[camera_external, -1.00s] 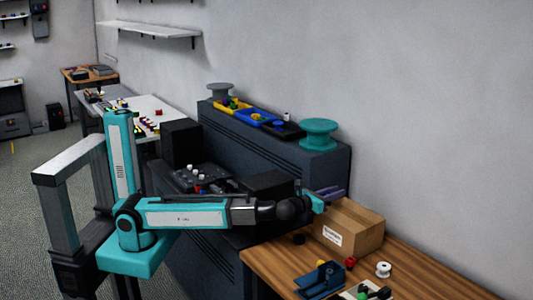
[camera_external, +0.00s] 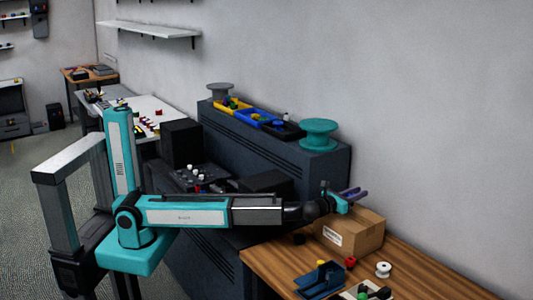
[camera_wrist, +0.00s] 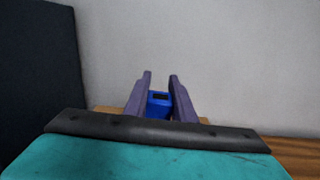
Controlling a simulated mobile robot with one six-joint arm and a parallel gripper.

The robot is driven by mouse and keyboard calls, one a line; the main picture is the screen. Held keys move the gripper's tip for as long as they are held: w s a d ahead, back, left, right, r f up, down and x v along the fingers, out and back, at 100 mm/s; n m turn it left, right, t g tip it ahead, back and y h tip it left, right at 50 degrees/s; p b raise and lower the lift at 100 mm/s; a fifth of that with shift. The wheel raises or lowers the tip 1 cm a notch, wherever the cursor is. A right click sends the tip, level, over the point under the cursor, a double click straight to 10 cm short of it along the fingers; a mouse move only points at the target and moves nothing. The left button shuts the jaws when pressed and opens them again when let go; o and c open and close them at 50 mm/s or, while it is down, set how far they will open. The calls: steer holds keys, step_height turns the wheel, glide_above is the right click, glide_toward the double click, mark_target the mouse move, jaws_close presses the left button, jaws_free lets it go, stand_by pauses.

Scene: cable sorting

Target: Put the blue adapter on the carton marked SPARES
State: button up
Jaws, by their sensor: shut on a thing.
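The brown carton (camera_external: 366,236) stands at the back of the wooden table, with a white label on its front that is too small to read. My gripper (camera_external: 356,194) is above the carton's top in the external view. In the wrist view, my gripper (camera_wrist: 160,78) has its two purple fingers on either side of the blue adapter (camera_wrist: 159,103) and is shut on it. The adapter has a dark opening in its near face. It is hard to make out in the external view. The gap between adapter and carton cannot be judged.
On the wooden table (camera_external: 275,262), in front of the carton, are a dark blue holder (camera_external: 322,280), a red piece (camera_external: 350,262), a white spool (camera_external: 383,269) and a small black piece (camera_external: 299,239). A dark cabinet (camera_external: 325,165) with a teal spool (camera_external: 319,133) stands behind.

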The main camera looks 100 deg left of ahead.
stand_by(0.3)
steer(key=shift+f, duration=1.75)
steer(key=shift+f, duration=0.15)
steer(key=o, duration=1.1)
steer(key=shift+c, duration=0.2)
steer(key=shift+r+p, duration=0.25)
steer(key=shift+p, duration=0.1)
steer(key=shift+s+d+f, duration=0.1)
steer(key=shift+s+d, duration=0.3)
steer(key=shift+s, duration=0.05)
steer(key=shift+b+v, duration=1.05)
steer(key=shift+v, duration=4.4)
